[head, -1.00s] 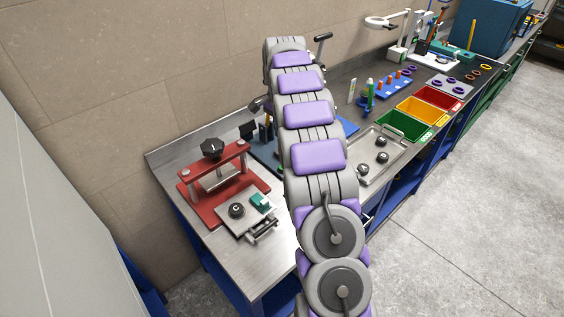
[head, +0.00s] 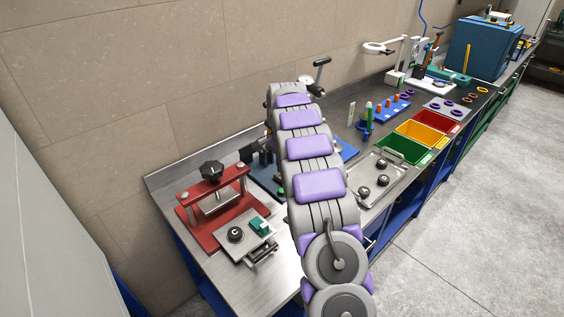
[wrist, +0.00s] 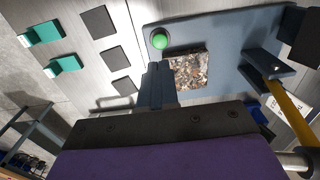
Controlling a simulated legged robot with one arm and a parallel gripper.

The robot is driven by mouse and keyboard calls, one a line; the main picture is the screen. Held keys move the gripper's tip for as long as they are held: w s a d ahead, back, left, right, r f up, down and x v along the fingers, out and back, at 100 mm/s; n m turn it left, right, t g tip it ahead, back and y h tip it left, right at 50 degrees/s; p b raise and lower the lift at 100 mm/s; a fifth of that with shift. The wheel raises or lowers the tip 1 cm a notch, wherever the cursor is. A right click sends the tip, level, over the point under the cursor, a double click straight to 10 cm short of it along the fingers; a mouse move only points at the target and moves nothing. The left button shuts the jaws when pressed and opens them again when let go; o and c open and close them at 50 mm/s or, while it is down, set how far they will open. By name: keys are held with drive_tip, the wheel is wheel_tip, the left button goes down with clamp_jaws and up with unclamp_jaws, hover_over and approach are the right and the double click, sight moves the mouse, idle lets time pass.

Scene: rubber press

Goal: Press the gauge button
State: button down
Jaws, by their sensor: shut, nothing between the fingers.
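A round green button (wrist: 160,39) sits on a blue-grey plate (wrist: 215,32) in the wrist view. My gripper (wrist: 158,68) is shut and empty. In the wrist view its tip shows just below the button, with a small gap between them; how high it is above the plate I cannot tell. In the head view the blue base (head: 264,181) is partly hidden behind my arm, and a bit of green (head: 281,192) shows at the arm's edge. My gripper is hidden behind my arm there.
A speckled square patch (wrist: 188,71) and a yellow rod (wrist: 287,108) lie beside the gripper. A pale plate with dark squares (wrist: 99,22) and teal pieces (wrist: 42,34) is at left. In the head view, a red press (head: 200,235) stands left and a metal tray (head: 366,205) right.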

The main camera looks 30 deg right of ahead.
sight(282, 190)
wheel_tip(282, 190, down, 9)
drive_tip(key=shift+r+b, duration=0.15)
drive_tip(key=shift+b, duration=0.9)
drive_tip(key=shift+f+p, duration=0.7)
drive_tip(key=shift+f, duration=0.15)
drive_tip(key=shift+s, duration=0.1)
drive_tip(key=shift+r+p, duration=0.35)
drive_tip(key=shift+r, duration=0.3)
wheel_tip(282, 190, up, 13)
drive_tip(key=p, duration=0.3)
drive_tip(key=shift+d, duration=0.15)
